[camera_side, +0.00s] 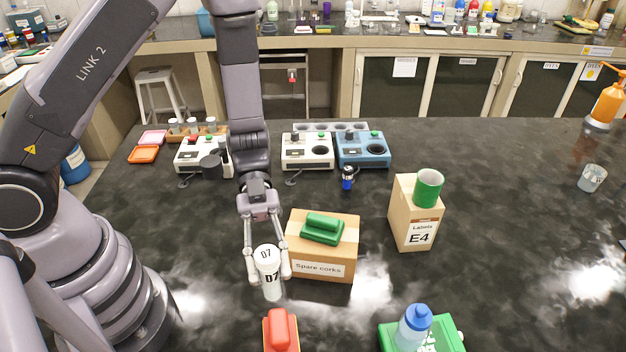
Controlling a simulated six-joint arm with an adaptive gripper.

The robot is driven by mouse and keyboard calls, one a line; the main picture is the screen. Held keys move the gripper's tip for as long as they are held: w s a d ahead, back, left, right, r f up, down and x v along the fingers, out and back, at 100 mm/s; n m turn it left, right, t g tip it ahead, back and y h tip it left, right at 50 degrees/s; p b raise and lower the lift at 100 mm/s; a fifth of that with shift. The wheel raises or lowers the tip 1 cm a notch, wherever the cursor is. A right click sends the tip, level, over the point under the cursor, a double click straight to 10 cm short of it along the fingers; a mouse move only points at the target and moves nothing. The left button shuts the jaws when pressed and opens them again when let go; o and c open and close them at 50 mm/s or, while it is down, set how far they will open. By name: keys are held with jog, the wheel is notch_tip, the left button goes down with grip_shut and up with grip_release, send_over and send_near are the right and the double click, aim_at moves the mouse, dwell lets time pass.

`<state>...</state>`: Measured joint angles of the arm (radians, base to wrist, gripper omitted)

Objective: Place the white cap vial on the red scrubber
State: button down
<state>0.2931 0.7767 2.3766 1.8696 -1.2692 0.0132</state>
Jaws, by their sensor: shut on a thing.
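The white cap vial (271,282), marked D7, is upright between the fingers of my gripper (268,273). My gripper is shut on it from above and behind. I cannot tell whether the vial's base touches the bench or hangs above it. The red scrubber (281,328) lies at the bottom edge of the view, nearer the camera than the vial and slightly to its right. Its near end is cut off by the frame. The vial and the scrubber are apart in the picture.
Right of my gripper stands the Spare corks box (325,268) with a green scrubber (322,229) on it. A blue-capped bottle (413,326) stands on a green box (450,335) at front right. The E4 box (405,225) carries a green cylinder (428,187). The bench's right side is mostly clear.

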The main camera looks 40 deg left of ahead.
send_over(278, 324)
notch_tip(278, 324, down, 9)
dwell(0.5)
jog(key=shift+f, duration=0.2)
jog(key=c, duration=0.9)
grip_release()
jog(key=shift+o, duration=0.2)
jog(key=shift+r, duration=0.1)
